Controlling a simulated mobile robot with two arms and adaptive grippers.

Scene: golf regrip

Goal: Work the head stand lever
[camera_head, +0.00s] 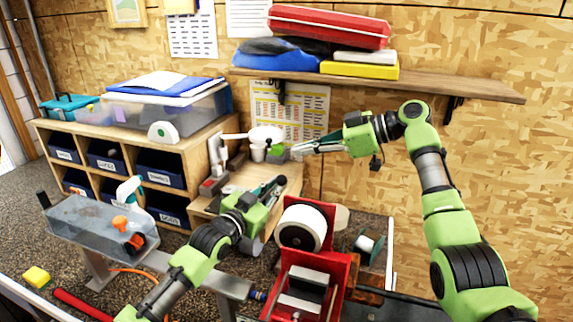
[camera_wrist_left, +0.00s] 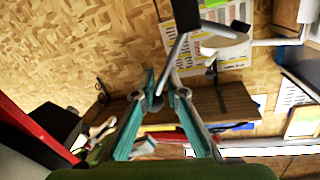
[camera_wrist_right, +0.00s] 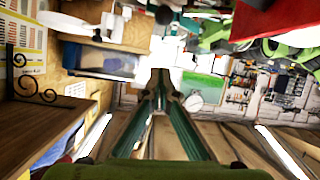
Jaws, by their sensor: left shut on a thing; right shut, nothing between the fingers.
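My left gripper (camera_head: 277,187) is at the middle of the head view, beside a dark round knob at the wooden bench's right edge. In the left wrist view its two teal fingers (camera_wrist_left: 166,98) are closed on a thin grey lever rod (camera_wrist_left: 171,66). The rod runs up to a darker bar at the top of that view. The stand below the lever is mostly hidden by my arm in the head view. My right gripper (camera_head: 296,150) is higher, pointing left in front of the wall chart. Its fingers (camera_wrist_right: 160,85) are together and empty.
A red machine (camera_head: 308,283) with a white wheel (camera_head: 302,227) stands just right of my left arm. A wooden shelf (camera_head: 430,84) with cases is above my right gripper. A cubby unit (camera_head: 190,148) with blue bins and a clear tank (camera_head: 100,222) stand left.

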